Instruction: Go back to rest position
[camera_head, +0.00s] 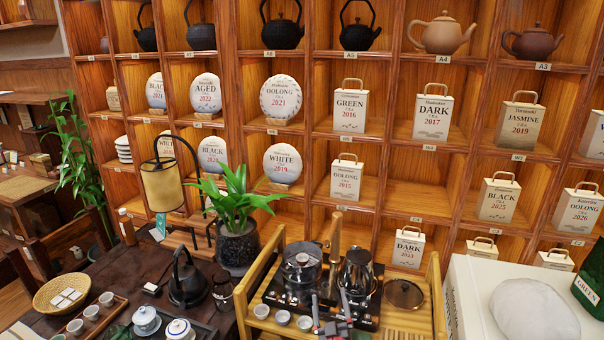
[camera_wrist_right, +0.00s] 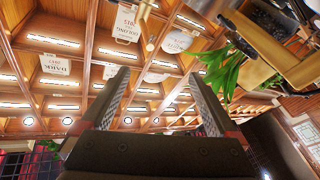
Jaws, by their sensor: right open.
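My right gripper (camera_head: 331,303) shows small at the bottom middle of the head view, in front of the wooden stand with the kettles. In the right wrist view its two fingers (camera_wrist_right: 158,76) are spread wide, with nothing between them. That view looks upside down toward the shelves. Pressed tea cakes stand on the shelves: a white tea cake (camera_head: 283,163), an oolong cake (camera_head: 281,97) and an aged tea cake (camera_head: 206,93) are among them. My left gripper is not in the head view.
A wooden stand (camera_head: 437,300) holds a glass pot (camera_head: 301,265) and a metal kettle (camera_head: 357,272). A potted plant (camera_head: 238,245) and lamp (camera_head: 162,186) stand to its left. A white box (camera_head: 465,300) with a pale round cushion-like object (camera_head: 533,310) stands at right.

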